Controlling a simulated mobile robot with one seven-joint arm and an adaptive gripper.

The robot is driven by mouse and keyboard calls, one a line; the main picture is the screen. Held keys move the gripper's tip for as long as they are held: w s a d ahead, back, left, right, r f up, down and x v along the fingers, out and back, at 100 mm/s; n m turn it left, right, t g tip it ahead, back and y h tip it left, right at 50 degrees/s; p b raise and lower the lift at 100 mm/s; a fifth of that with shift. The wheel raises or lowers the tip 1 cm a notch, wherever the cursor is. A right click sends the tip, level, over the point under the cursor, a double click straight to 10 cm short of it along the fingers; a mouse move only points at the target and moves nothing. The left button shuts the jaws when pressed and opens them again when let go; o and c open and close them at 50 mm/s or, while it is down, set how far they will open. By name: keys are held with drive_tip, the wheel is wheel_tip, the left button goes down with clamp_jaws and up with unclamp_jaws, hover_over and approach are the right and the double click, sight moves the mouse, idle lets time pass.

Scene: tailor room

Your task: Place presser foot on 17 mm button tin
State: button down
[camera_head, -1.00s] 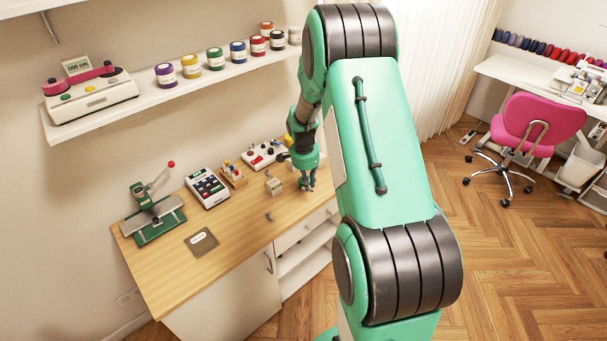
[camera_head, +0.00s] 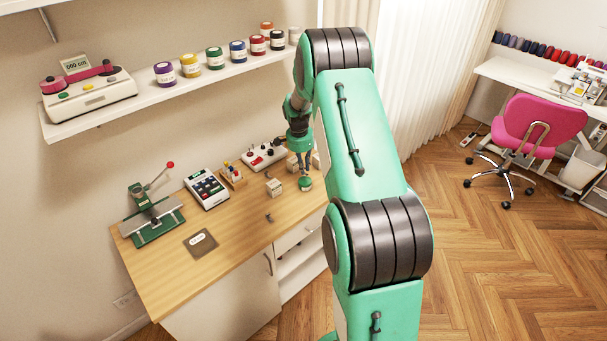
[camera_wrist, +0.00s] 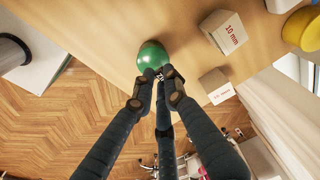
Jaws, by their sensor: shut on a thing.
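My gripper (camera_wrist: 160,77) has its fingertips close together in the wrist view, shut on a small dark thing with pale marks (camera_wrist: 160,75). It is too small and covered to tell whether this is the presser foot. A green round thing (camera_wrist: 152,55) shows just beyond the fingertips; in the head view it (camera_head: 305,183) is right below my gripper (camera_head: 304,173). A pale box with red "10 mm" print (camera_wrist: 223,31) stands to the right in the wrist view. A smaller box (camera_wrist: 217,86) is nearer, its label unreadable. I cannot tell which is the 17 mm button tin.
The wooden table (camera_head: 228,262) holds a green press (camera_head: 152,218), a calculator-like device (camera_head: 207,187), a dark card (camera_head: 201,243) and a small grey thing (camera_head: 269,217). Small boxes (camera_head: 274,187) stand near my gripper. The table's front middle is clear. A shelf (camera_head: 140,105) hangs above.

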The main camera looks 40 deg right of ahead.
drive_tip(key=shift+f+b, duration=0.45)
drive_tip(key=shift+f, duration=1.3)
drive_tip(key=shift+f, duration=0.15)
drive_tip(key=c, duration=1.8)
unclamp_jaws()
drive_tip(key=shift+o, duration=0.2)
wheel_tip(320, 180, up, 12)
drive_tip(key=a+p, duration=0.1)
drive_tip(key=p, duration=0.1)
drive_tip(key=shift+a, duration=0.25)
drive_tip(key=shift+r, duration=0.2)
